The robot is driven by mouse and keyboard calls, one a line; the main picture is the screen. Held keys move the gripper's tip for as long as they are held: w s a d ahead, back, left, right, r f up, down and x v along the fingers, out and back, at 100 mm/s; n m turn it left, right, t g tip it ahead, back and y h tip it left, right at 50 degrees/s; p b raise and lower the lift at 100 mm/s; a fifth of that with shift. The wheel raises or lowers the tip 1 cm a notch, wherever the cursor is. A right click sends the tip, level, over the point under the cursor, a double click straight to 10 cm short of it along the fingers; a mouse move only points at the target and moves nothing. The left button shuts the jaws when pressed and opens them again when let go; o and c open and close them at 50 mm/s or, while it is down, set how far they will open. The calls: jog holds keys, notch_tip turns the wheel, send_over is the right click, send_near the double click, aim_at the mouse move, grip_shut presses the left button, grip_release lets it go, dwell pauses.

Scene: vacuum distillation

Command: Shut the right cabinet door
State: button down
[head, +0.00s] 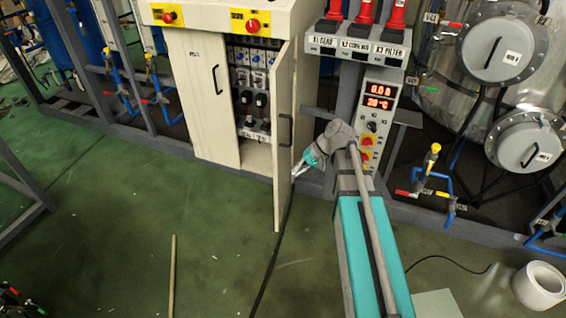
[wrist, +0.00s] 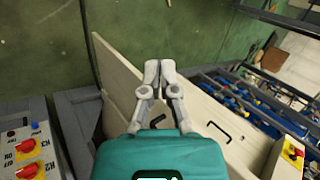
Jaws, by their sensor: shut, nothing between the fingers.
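The right cabinet door (head: 284,160) is a cream panel that stands swung open, seen at a steep angle. Its dark handle (head: 285,130) is on the face toward my gripper. My gripper (head: 297,174) is shut and empty, low on the right side of the door, below the handle. In the wrist view the shut fingertips (wrist: 158,72) lie in front of the cream door panel (wrist: 118,72); I cannot tell whether they touch it. A dark handle (wrist: 220,131) shows there to the right of the fingers.
The left cabinet door (head: 205,95) is closed. The open cabinet interior (head: 252,90) holds several electrical parts. A control box with red digits (head: 378,105) stands right of the door. A dark cable (head: 272,262) lies on the green floor. Pipes and a white roll (head: 540,284) are at right.

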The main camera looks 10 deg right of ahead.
aim_at(278, 151)
jog(key=w+d+f+t+y+b, duration=0.1)
jog(key=w+d+f+y+b, duration=0.1)
jog(key=b, duration=0.5)
jog(key=w+d+f+m+t+y+b, duration=0.1)
jog(key=w+d+f+t+y+b, duration=0.1)
jog(key=w+b, duration=0.5)
jog(key=w+d+f+m+t+y+b, duration=0.1)
jog(key=w+d+f+t+y+b, duration=0.1)
jog(key=w+d+f+y+b, duration=0.2)
jog(key=w+d+y+b, duration=0.1)
jog(key=d+b, duration=0.2)
jog(key=shift+w+d+f+b, duration=0.15)
jog(key=shift+f+b, duration=0.1)
jog(key=shift+b, duration=0.15)
jog(key=x, duration=1.3)
jog(key=shift+w+a+r, duration=0.15)
jog(key=shift+a+r, duration=0.05)
jog(key=shift+a, duration=0.3)
jog(key=shift+w, duration=0.1)
